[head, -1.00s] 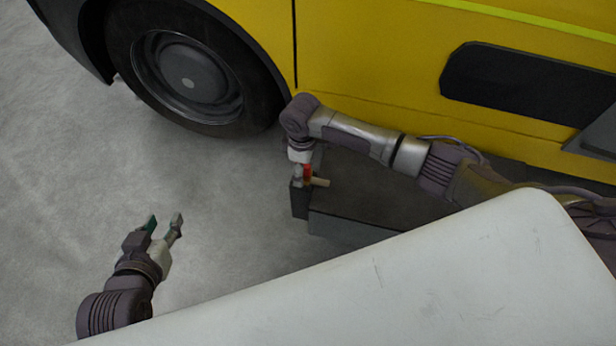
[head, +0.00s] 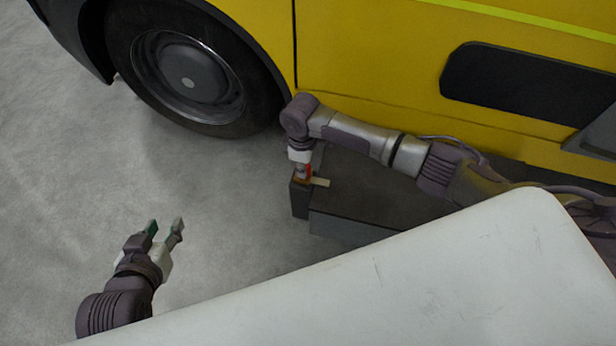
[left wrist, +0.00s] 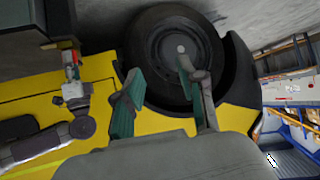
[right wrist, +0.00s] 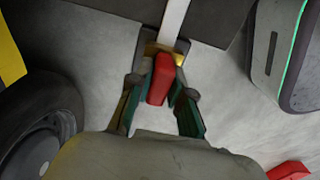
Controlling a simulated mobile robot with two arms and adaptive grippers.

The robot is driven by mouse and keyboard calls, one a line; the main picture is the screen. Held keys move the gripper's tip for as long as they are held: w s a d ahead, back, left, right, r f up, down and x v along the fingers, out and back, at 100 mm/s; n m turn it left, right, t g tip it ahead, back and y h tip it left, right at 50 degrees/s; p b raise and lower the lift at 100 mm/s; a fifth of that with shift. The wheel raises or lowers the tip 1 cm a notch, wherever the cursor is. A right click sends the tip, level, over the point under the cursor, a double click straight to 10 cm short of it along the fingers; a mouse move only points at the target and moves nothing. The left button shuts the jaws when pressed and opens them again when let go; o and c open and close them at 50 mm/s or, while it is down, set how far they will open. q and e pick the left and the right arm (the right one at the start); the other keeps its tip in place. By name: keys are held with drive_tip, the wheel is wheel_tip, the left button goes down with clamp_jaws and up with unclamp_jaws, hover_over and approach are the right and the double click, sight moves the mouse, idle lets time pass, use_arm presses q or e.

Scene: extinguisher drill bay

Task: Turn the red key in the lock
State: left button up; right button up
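The red key (right wrist: 160,80) stands up from a brass-coloured lock part (right wrist: 165,52) on the end of a dark grey box. It also shows in the head view (head: 308,170) and, small, in the left wrist view (left wrist: 71,58). My right gripper (right wrist: 161,76) has a finger on each side of the key, with the pads close against it; it appears shut on it. The gripper partly hides the lock in the head view (head: 302,171). My left gripper (head: 165,226) is open and empty, above bare floor at the lower left.
The dark box (head: 380,190) stands beside a yellow vehicle (head: 380,60) with a large wheel (head: 190,80). A pale bar (head: 320,182) reaches from the lock over the box top. A white panel (head: 400,280) fills the lower right. Grey floor at left is clear.

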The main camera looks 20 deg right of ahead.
clamp_jaws()
drive_tip(key=shift+n, duration=0.9)
use_arm(q)
drive_tip(key=shift+s+a+f+g+p, duration=0.2)
drive_tip(key=shift+s+f+g, duration=0.25)
drive_tip(key=shift+s, duration=0.15)
drive_tip(key=shift+s+a+f+g+p, duration=0.1)
drive_tip(key=shift+s+a+f+g, duration=0.1)
drive_tip(key=shift+s+f+g, duration=0.35)
drive_tip(key=shift+s, duration=0.2)
use_arm(e)
drive_tip(key=shift+n, duration=0.4)
